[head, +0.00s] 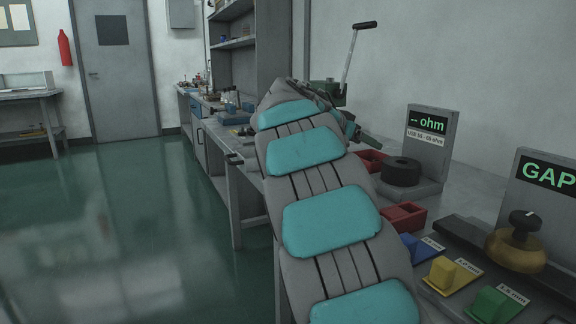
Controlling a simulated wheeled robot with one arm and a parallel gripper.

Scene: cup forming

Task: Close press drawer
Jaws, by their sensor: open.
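A press with a green body (327,90) stands on the bench beyond my arm. Its long metal lever (350,58) points up and right and ends in a black grip. My padded grey and teal arm crosses the middle of the picture and covers most of the press's lower part. I cannot make out the press drawer for certain.
An ohm display (431,135) with a black cylinder (401,172) stands right of my arm. Near it are red bins (404,216), blue, yellow (451,275) and green blocks, a brass knob (515,249) and a GAP display (545,190). Open green floor (120,220) lies left.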

